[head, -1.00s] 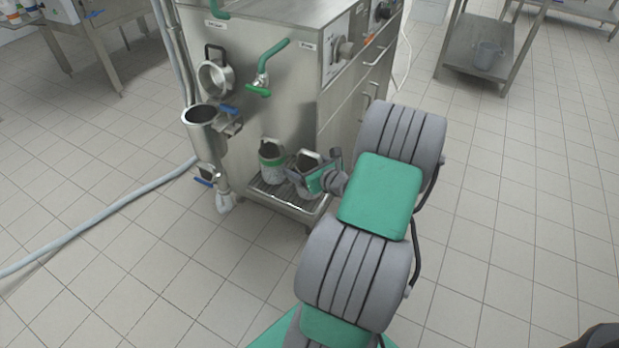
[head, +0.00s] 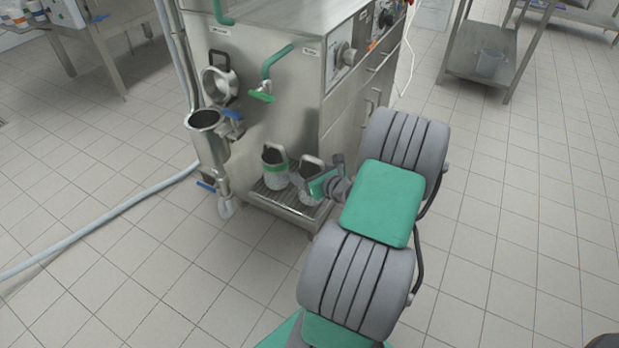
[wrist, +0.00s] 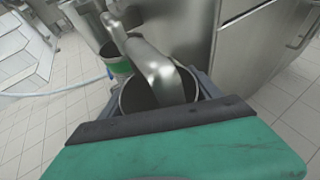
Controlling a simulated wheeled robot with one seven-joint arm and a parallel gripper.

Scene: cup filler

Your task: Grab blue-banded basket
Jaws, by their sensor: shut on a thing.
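Two metal baskets with raised handles stand side by side on the slatted shelf (head: 262,196) at the foot of the steel machine. The left basket (head: 273,173) has a green band; it also shows in the wrist view (wrist: 117,66). My gripper (head: 321,184) is at the right basket (head: 307,195) and is shut on it. In the wrist view this basket's dark open mouth (wrist: 133,98) and thick handle (wrist: 152,68) lie between my fingers (wrist: 155,98). I see no blue band on it; my gripper hides part of its side. It seems to rest on the shelf.
The machine (head: 270,110) rises close behind the baskets, with a green-handled tap (head: 265,85) above them. A metal cylinder (head: 206,130) with blue levers is at its left. A grey hose (head: 110,220) crosses the floor.

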